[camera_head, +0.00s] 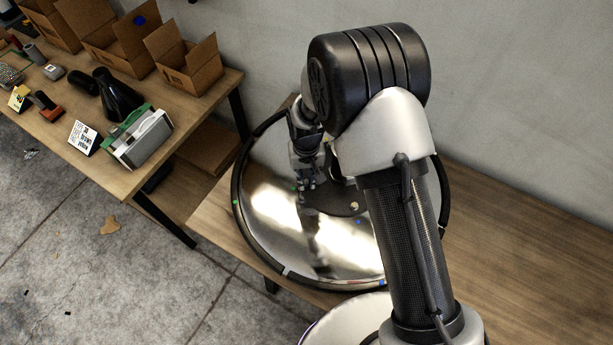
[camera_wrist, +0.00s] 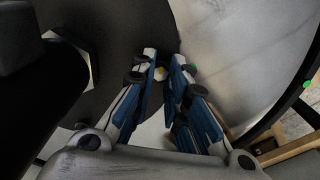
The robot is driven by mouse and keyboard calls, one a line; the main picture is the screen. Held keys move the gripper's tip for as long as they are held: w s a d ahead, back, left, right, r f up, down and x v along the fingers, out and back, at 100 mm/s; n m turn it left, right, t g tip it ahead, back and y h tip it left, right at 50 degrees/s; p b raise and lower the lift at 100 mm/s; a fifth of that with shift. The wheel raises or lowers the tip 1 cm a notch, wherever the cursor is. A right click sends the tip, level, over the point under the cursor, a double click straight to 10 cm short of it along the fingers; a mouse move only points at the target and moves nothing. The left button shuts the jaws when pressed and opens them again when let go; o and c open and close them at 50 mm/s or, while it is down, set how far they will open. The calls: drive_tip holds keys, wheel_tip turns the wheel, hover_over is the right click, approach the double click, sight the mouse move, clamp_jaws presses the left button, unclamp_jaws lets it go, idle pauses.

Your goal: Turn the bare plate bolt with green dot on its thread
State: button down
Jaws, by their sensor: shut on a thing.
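A dark flat plate (camera_wrist: 130,30) lies on a large shiny round base (camera_head: 275,230). My gripper (camera_head: 307,184) reaches down over the plate's left edge in the head view. In the wrist view my gripper (camera_wrist: 166,66) has its blue-sided fingers closed around a small pale yellow bolt (camera_wrist: 160,73). The fingers hide most of that bolt, and its thread is not visible. A green dot (camera_wrist: 192,68) shows just right of the fingertips, and it also shows left of the gripper in the head view (camera_head: 293,187).
Another pale bolt (camera_head: 354,206) stands on the plate to the right, with a blue dot (camera_head: 358,221) near it. A black rim (camera_head: 238,185) with coloured marks circles the base. A cluttered table (camera_head: 120,180) with open boxes stands at left. Bare wood (camera_head: 520,250) lies right.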

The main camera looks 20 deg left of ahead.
drive_tip(key=m, duration=1.2)
drive_tip(key=shift+m, duration=0.4)
drive_tip(key=m, duration=1.3)
drive_tip(key=c, duration=1.5)
unclamp_jaws()
drive_tip(key=shift+c, duration=0.2)
